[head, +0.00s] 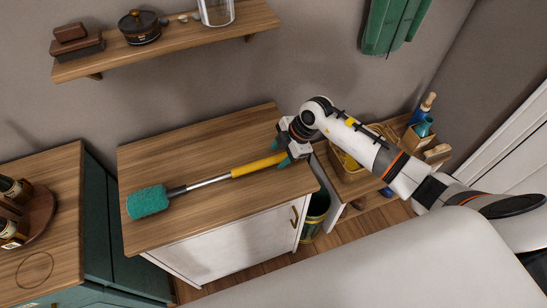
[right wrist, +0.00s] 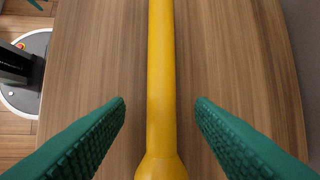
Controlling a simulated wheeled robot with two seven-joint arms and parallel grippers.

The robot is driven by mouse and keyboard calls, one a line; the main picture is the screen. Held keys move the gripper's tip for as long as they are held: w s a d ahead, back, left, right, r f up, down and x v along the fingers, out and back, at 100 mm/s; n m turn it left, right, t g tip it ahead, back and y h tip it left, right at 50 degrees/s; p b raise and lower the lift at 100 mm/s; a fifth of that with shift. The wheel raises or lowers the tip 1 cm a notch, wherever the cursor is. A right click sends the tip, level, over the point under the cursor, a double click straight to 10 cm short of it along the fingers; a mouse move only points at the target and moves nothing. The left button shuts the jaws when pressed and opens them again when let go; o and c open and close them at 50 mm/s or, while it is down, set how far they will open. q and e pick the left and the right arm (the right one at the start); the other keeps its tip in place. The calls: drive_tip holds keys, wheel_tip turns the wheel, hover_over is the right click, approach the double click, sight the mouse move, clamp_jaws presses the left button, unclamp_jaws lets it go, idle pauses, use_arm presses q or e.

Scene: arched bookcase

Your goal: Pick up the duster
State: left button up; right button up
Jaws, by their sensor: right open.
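The duster lies on the wooden top of a white cabinet (head: 150,163) in the head view. It has a teal fluffy head (head: 147,201), a metal shaft (head: 208,181) and a yellow handle (head: 256,166). My right gripper (head: 287,158) is at the handle's right end. In the right wrist view the open green fingers (right wrist: 160,115) stand on either side of the yellow handle (right wrist: 161,70), with a gap on both sides. The handle's end at the right is partly hidden by the gripper in the head view. My left gripper is not in view.
A shelf (head: 190,40) with a dark pot (head: 140,27) and a glass jar (head: 216,11) hangs above. To the right are a basket (head: 345,160) and a lower bin (head: 315,213). A teal cabinet (head: 103,225) stands at left. The cabinet top around the duster is clear.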

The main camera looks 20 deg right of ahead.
sight(276, 158)
drive_tip(key=shift+x, duration=1.4)
clamp_jaws()
drive_tip(key=shift+r, duration=0.1)
wheel_tip(276, 158, up, 10)
drive_tip(key=b, duration=0.1)
